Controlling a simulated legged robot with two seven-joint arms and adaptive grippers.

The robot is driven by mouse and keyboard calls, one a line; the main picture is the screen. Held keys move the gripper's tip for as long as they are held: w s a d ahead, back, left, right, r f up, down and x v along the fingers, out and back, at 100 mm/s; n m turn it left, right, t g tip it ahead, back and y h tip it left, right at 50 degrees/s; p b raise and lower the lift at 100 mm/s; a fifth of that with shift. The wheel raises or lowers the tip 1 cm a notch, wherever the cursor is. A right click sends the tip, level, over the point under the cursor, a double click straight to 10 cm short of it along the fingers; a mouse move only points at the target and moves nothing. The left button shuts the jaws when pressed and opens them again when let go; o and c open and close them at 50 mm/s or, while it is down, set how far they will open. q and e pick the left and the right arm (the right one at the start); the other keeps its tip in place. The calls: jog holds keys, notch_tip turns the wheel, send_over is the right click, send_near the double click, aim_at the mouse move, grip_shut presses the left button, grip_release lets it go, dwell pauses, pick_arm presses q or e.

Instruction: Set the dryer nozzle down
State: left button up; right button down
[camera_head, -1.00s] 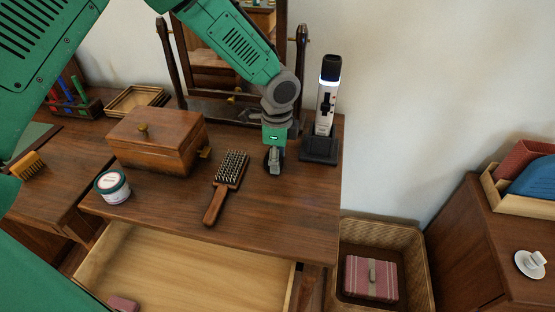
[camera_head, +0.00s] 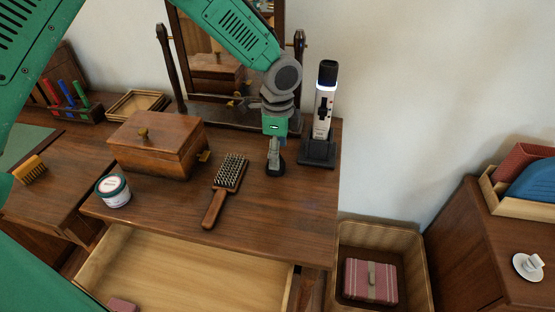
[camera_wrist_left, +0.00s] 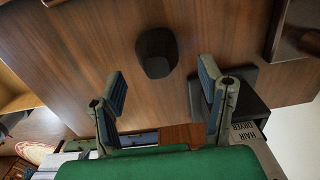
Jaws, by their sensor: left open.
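The dark dryer nozzle (camera_head: 277,170) stands on the wooden dresser top (camera_head: 290,215), right of the hairbrush. It also shows in the left wrist view (camera_wrist_left: 156,52), just beyond and between the fingertips, with no finger touching it there. My left gripper (camera_head: 274,153) is above the nozzle and points down. Its fingers (camera_wrist_left: 163,77) are spread apart and empty in the wrist view. The hair dryer (camera_head: 325,100) stands upright in its black base (camera_head: 318,150), right of my left gripper. My right gripper is not in view.
A hairbrush (camera_head: 230,175), a wooden box (camera_head: 157,145) and a white jar (camera_head: 113,190) are on the dresser. A mirror stand (camera_head: 172,65) is behind. Below are an open drawer (camera_head: 180,270) and a wicker basket (camera_head: 380,235). The front right dresser top is clear.

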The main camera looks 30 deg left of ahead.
pick_arm(q)
notch_tip(320, 180, up, 7)
jog(key=shift+f+p, duration=0.1)
jog(key=shift+p, duration=0.4)
jog(key=shift+a+r, duration=0.2)
jog(key=shift+r, duration=0.4)
jog(key=shift+d, duration=0.15)
